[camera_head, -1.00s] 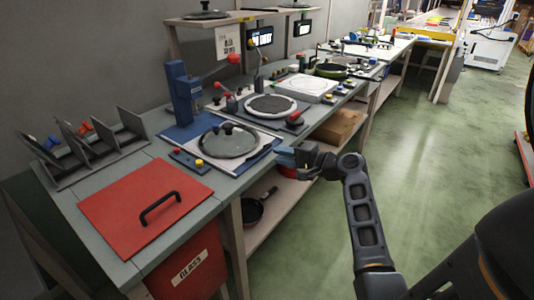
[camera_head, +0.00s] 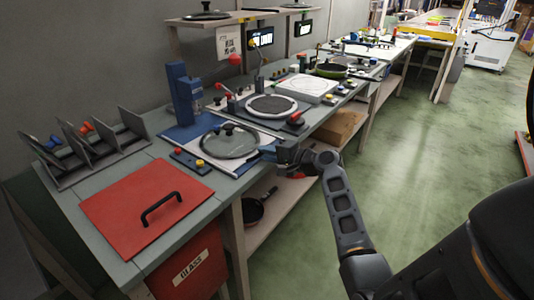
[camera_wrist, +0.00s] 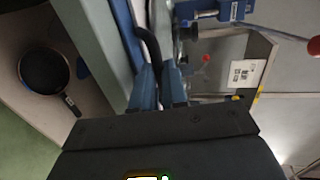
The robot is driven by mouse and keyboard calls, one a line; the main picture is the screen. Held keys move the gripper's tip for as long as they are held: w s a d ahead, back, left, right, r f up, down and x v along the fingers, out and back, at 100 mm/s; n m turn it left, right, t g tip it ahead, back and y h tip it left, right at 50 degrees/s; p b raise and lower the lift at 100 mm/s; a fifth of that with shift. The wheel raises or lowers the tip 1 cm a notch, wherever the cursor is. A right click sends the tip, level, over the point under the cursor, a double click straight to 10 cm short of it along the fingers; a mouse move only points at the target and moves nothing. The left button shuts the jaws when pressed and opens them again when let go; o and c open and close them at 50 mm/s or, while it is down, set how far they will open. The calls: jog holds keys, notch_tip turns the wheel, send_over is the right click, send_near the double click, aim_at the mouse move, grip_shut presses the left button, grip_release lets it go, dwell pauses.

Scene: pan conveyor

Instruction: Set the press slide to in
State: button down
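The press is a blue column (camera_head: 182,92) on a blue base, with a red-knobbed lever (camera_head: 234,60). In front of it the pale press slide (camera_head: 258,162) lies toward the bench's front edge, with a glass lid (camera_head: 214,146) with a black knob on it. My gripper (camera_head: 268,152) is at the slide's front right side. In the wrist view my blue fingertips (camera_wrist: 158,68) are at a black curved handle (camera_wrist: 148,40), whose end appears to lie between them. Whether they grip it is not clear.
A button box (camera_head: 190,160) sits left of the slide, and a red panel with a black handle (camera_head: 130,190) lies nearer. A round dark plate (camera_head: 268,106) is farther along the bench. A pan (camera_head: 253,210) is on the lower shelf. The floor at right is clear.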

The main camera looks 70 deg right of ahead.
dwell(0.5)
jog(key=x, duration=0.1)
jog(key=b+x, duration=0.1)
jog(key=x, duration=0.1)
jog(key=shift+w+r, duration=0.25)
jog(key=shift+d, duration=0.1)
jog(key=c, duration=1.4)
grip_release()
jog(key=shift+c, duration=0.2)
jog(key=v, duration=0.7)
jog(key=shift+s, duration=0.4)
jog(key=shift+r, duration=0.1)
